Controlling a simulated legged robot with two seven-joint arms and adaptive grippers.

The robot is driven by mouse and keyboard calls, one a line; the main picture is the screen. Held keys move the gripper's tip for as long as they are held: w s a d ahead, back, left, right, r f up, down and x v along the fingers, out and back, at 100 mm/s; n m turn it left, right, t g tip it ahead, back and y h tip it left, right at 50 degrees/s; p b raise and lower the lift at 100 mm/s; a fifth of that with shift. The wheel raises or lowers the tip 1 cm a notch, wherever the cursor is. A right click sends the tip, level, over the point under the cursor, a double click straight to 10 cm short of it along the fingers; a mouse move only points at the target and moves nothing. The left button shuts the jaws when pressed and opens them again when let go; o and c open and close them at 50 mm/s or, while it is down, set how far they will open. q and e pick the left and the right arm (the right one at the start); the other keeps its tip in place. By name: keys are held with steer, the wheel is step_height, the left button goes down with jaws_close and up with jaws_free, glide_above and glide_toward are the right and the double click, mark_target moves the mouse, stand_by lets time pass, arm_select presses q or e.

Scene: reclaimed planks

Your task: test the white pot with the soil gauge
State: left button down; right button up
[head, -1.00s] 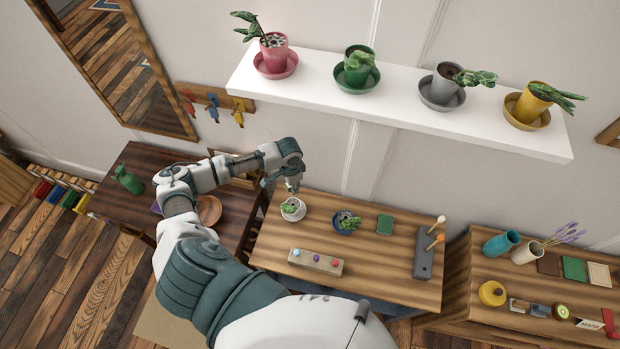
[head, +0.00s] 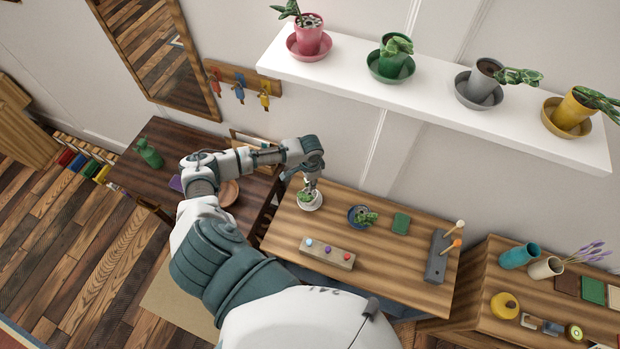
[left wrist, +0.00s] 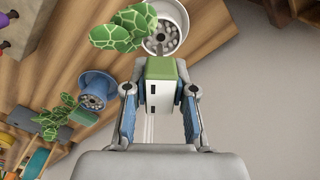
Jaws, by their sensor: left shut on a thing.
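The white pot (head: 312,206) stands on the plank table with a small green plant in it. In the left wrist view the white pot (left wrist: 178,12) is at the top, with pale pebbles and patterned leaves. My left gripper (head: 311,186) is just above the pot in the head view. In the left wrist view my left gripper (left wrist: 160,92) is shut on a small block with a green end and a white, dark-slotted face, which looks like the soil gauge (left wrist: 160,90). I cannot tell whether its tip touches the soil. My right gripper is not in view.
A blue pot (head: 356,218), a green square (head: 401,222), a block with coloured knobs (head: 327,254) and a dark grey block with two round-topped sticks (head: 437,264) share the table. A white shelf (head: 540,145) with several potted plants hangs above.

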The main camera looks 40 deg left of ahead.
arm_select(q)
steer(key=shift+a+f, duration=0.1)
steer(key=shift+f, duration=0.5)
steer(key=shift+a, duration=0.1)
steer(key=shift+d+p, duration=0.2)
steer(key=shift+p, duration=0.1)
stand_by(0.5)
steer(key=shift+p, duration=0.35)
